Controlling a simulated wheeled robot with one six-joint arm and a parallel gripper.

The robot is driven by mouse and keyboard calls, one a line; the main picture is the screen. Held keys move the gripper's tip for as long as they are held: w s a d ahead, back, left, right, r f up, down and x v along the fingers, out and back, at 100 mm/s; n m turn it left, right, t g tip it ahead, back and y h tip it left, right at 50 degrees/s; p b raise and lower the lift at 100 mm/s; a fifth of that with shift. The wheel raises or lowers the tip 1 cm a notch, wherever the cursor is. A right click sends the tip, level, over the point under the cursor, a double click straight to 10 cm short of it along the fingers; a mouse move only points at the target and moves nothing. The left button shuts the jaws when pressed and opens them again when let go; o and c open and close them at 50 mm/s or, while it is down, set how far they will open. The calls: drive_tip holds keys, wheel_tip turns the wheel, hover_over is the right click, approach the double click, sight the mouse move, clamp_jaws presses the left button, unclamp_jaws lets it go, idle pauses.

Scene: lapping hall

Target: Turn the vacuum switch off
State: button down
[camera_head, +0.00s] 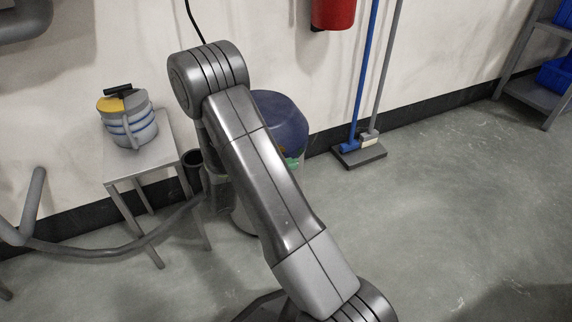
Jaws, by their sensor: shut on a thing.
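The vacuum stands on the floor near the wall, behind my arm. Its rounded dark blue top (282,122) shows to the right of my arm, and part of its pale drum (243,218) shows to the left. A small green patch (293,162) is on its right side, below the blue top; I cannot tell whether it belongs to the switch. I cannot make out the switch or its position. My arm rises from the bottom, bends at the top and hides the middle of the vacuum. My gripper is hidden behind the arm.
A grey hose (110,247) runs from the left toward the vacuum. A small table (150,165) bears a banded container (128,124). A blue-handled broom (364,75) leans right of the vacuum. A shelf (535,94) stands far right. The right floor is clear.

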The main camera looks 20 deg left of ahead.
idle(0.4)
drive_tip(key=c, duration=1.3)
unclamp_jaws()
drive_tip(key=shift+c, duration=0.2)
drive_tip(key=shift+a, duration=0.1)
drive_tip(key=f+p+v, duration=0.1)
drive_tip(key=p+v, duration=0.3)
drive_tip(key=v, duration=0.9)
drive_tip(key=shift+s+a, duration=0.2)
drive_tip(key=shift+s, duration=0.15)
drive_tip(key=shift+r, duration=0.1)
drive_tip(key=b+x, duration=0.1)
drive_tip(key=x, duration=0.3)
drive_tip(key=b+x, duration=0.1)
drive_tip(key=x, duration=0.4)
drive_tip(key=b+x, duration=0.2)
drive_tip(key=x, duration=0.2)
drive_tip(key=shift+w+d+r, duration=0.3)
drive_tip(key=shift+w, duration=0.05)
